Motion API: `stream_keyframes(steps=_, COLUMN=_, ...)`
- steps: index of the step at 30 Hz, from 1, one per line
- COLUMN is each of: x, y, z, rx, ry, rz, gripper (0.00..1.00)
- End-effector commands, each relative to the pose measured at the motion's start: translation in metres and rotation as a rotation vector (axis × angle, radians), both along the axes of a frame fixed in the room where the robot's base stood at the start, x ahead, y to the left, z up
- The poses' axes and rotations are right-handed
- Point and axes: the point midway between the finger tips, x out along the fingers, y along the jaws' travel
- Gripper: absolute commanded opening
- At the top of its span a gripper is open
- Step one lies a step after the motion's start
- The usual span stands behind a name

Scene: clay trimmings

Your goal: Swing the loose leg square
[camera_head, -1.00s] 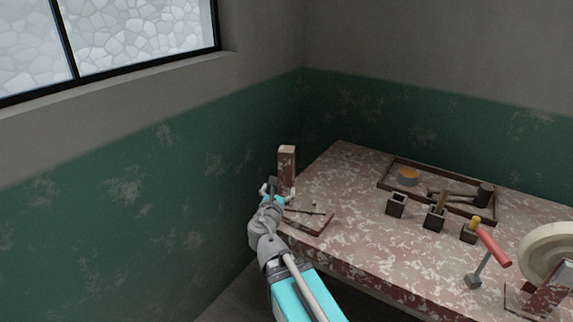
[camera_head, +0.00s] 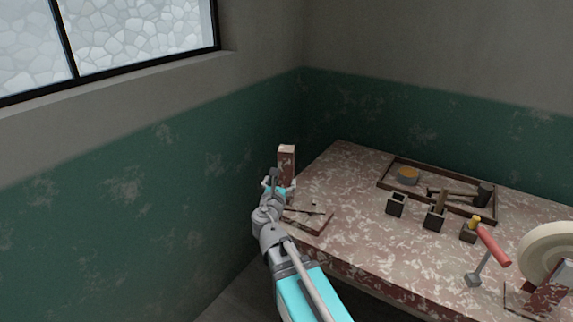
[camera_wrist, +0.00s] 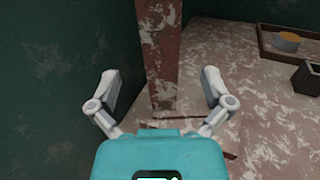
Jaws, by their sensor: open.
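An upright, worn red-brown post (camera_head: 287,160), which looks like the leg, stands at the left end of the bench. It also shows upright in the wrist view (camera_wrist: 159,45). A flat plate (camera_head: 316,223) with a thin dark rod across it lies by its foot. My gripper (camera_head: 275,180) is in front of the post, at the left. In the wrist view my gripper (camera_wrist: 161,82) is open, one finger on each side of the post, with gaps on both sides. I cannot tell how deep the post sits between the fingers. My arm hides part of the post's lower end.
The mottled bench (camera_head: 365,245) has a tray (camera_head: 468,212) with a tin and a mallet at the back. Several dark blocks (camera_head: 397,204) and a red-handled tool (camera_head: 493,246) stand in front. A pale wheel (camera_head: 550,245) is at right. The green wall (camera_head: 150,200) is close at left.

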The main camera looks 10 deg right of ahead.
Motion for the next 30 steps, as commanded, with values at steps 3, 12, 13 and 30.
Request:
stream_keyframes(steps=3, x=0.017, y=-0.006, z=0.0, rx=0.0, ry=0.0, rz=-0.002, gripper=1.0)
stream_keyframes(steps=12, x=0.06, y=-0.023, z=0.0, rx=0.0, ry=0.0, rz=-0.001, gripper=1.0)
stream_keyframes(steps=13, x=0.064, y=-0.024, z=0.0, rx=0.0, ry=0.0, rz=-0.001, gripper=1.0)
stream_keyframes(steps=30, x=0.096, y=-0.039, z=0.0, rx=0.0, ry=0.0, rz=0.0, gripper=1.0)
